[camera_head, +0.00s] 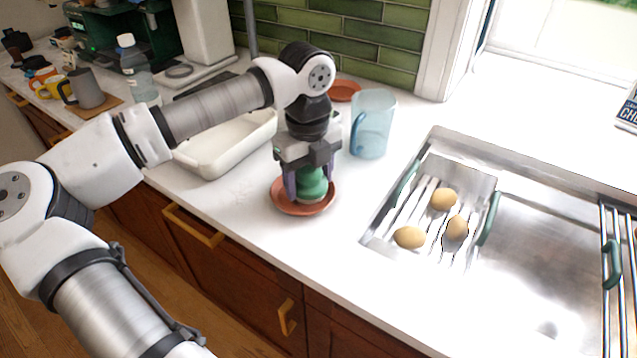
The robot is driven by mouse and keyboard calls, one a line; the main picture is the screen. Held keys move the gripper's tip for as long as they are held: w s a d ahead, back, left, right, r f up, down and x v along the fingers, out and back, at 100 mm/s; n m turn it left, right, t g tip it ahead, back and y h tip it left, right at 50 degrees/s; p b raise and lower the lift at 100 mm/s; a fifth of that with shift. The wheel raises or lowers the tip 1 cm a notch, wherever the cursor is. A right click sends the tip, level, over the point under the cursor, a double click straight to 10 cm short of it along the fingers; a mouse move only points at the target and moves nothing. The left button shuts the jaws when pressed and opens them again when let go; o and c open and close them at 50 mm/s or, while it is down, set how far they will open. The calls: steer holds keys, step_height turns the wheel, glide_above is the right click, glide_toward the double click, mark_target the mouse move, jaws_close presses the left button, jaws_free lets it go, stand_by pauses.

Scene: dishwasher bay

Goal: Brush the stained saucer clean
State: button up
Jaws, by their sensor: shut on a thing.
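A reddish-brown saucer (283,203) lies on the white counter near its front edge, left of the sink. My gripper (309,185) points straight down over it. It is shut on a round green brush (312,183). The brush is upright within the saucer and looks to be touching it or just above it. The brush and fingers hide much of the saucer's middle, so I cannot make out any stain. A second reddish-brown saucer (345,89) lies at the back near the green tiles, partly hidden behind my arm.
A clear blue pitcher (372,125) stands close to the right of my gripper. A white baking dish (212,156) is to the left. The sink (545,265) has a rack (400,212) holding potatoes (443,199). A bottle (135,65) and a grey mug (88,88) stand further left.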

steer(key=shift+w+a, duration=0.25)
steer(key=shift+a, duration=0.15)
steer(key=shift+r, duration=0.1)
steer(key=shift+r+p, duration=1.3)
steer(key=shift+r, duration=1.6)
steer(key=shift+r+p, duration=0.65)
steer(key=shift+r, duration=0.85)
